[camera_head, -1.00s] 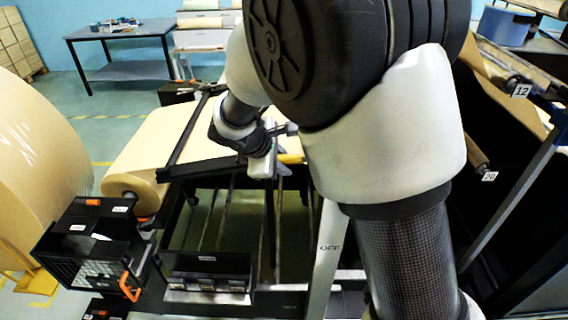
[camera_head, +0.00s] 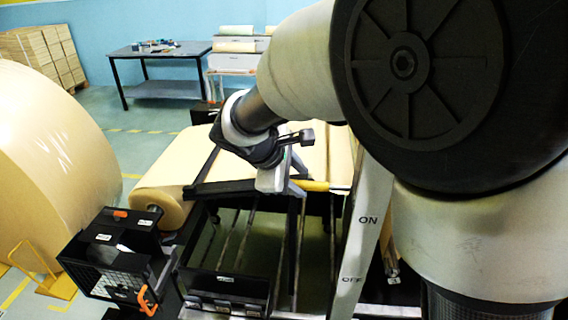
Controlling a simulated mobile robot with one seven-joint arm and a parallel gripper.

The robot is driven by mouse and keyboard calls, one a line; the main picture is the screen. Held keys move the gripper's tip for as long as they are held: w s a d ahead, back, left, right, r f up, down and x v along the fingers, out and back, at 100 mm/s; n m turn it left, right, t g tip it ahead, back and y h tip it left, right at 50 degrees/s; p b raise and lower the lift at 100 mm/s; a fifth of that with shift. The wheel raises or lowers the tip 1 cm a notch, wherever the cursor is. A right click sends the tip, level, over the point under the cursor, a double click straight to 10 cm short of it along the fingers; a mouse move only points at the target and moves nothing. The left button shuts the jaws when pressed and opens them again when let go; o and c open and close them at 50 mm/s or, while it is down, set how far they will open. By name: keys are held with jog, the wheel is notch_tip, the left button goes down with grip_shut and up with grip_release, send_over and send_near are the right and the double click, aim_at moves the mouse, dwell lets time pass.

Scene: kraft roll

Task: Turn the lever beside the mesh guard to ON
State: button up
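A yellow bar (camera_head: 316,186), possibly the lever's grip, sticks out beside my gripper (camera_head: 297,178), left of the plate. My gripper's fingers are small and partly covered by its own body. I cannot tell whether they touch or hold the bar. A black box with a white mesh face (camera_head: 108,284), possibly the mesh guard, stands at lower left, with an orange handle (camera_head: 148,300) at its right corner. My arm hides much of the right side.
A large kraft roll (camera_head: 50,165) stands at far left. A wide band of kraft paper (camera_head: 185,165) runs behind my gripper. A black frame with thin rods (camera_head: 238,245) lies below it. A table (camera_head: 165,75) stands at the back. Open floor lies behind the paper.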

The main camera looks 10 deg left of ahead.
jog(key=v, duration=0.9)
jog(key=shift+s+r, duration=0.15)
jog(key=shift+r, duration=0.2)
jog(key=shift+a, duration=0.15)
